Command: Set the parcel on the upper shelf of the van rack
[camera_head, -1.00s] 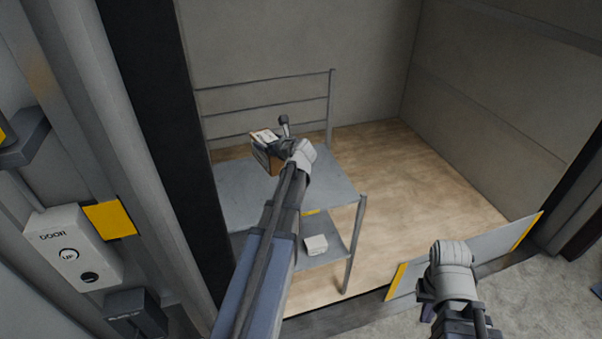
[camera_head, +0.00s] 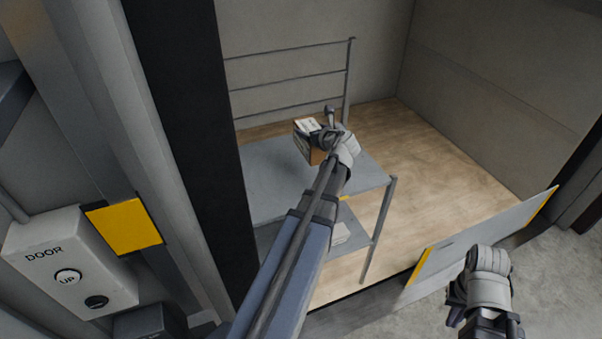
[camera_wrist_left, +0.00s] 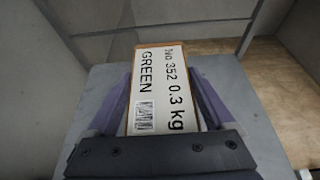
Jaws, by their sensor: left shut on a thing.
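The parcel (camera_head: 309,142) is a small brown box with a white label. In the left wrist view the parcel (camera_wrist_left: 158,85) shows its label, reading "GREEN" and "0.3 kg", between the two purple fingers. My left gripper (camera_head: 322,140) is shut on it, over the grey upper shelf (camera_head: 268,178) of the van rack. I cannot tell whether the parcel touches the shelf or hangs above it. My right gripper (camera_head: 462,312) is at the lower right, away from the rack; its fingers are too hidden to read.
A lower shelf (camera_head: 350,232) holds a pale box, partly behind my left arm. Rack rails (camera_head: 290,80) stand at the back. A grey plate with yellow ends (camera_head: 478,238) lies at the van's edge. A door control box (camera_head: 68,262) is at left. The wooden floor (camera_head: 430,160) is clear.

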